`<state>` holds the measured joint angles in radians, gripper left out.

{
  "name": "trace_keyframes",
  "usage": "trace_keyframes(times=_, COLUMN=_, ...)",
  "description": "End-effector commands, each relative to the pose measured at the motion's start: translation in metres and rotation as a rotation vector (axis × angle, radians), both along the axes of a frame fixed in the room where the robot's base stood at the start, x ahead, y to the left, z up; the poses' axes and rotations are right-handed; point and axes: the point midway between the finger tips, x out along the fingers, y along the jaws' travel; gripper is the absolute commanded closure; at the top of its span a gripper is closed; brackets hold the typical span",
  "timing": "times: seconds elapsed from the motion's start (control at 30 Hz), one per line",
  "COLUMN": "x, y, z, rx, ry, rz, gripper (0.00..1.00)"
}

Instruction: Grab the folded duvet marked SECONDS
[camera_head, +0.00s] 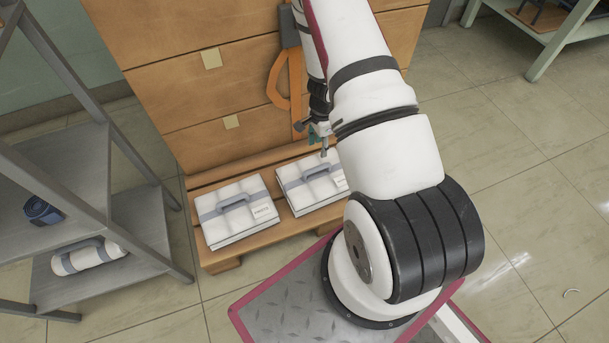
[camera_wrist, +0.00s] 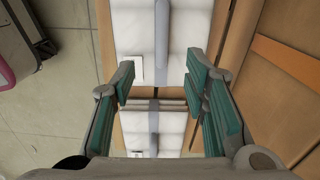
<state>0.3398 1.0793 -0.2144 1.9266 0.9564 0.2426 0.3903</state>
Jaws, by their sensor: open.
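Two white folded duvets with grey bands and handles lie side by side on a wooden pallet. The left duvet (camera_head: 237,212) carries a small white label at its lower right corner; its print is too small to read surely. The right duvet (camera_head: 306,186) is partly hidden by my arm, and its label shows only in part. My gripper (camera_head: 321,142) is open and empty above the right duvet. In the wrist view, my gripper (camera_wrist: 160,88) has its fingers spread. The left duvet (camera_wrist: 188,40) fills the top there, and the right duvet (camera_wrist: 172,125) shows below, between the fingers.
The pallet (camera_head: 225,264) sticks out in front of a tall wooden crate (camera_head: 220,85) with an orange strap (camera_head: 296,85). The tiled floor at right is mostly clear.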

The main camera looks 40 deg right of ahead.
Motion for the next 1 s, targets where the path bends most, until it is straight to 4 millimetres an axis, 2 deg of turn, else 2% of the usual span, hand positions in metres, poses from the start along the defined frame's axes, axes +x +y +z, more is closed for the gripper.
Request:
trace_keyframes(times=0.17, x=-0.005, y=-0.004, z=-0.021, rx=-0.007, ry=0.009, rz=-0.018, gripper=0.59)
trace_keyframes(times=0.5, x=-0.004, y=-0.003, z=-0.081, rx=-0.005, ry=0.008, rz=-0.015, gripper=0.59)
trace_keyframes(times=0.83, x=-0.003, y=-0.003, z=-0.100, rx=-0.007, ry=0.008, rz=-0.014, gripper=0.59)
trace_keyframes(times=1.0, x=-0.001, y=-0.001, z=-0.122, rx=-0.006, ry=0.009, rz=-0.013, gripper=0.59)
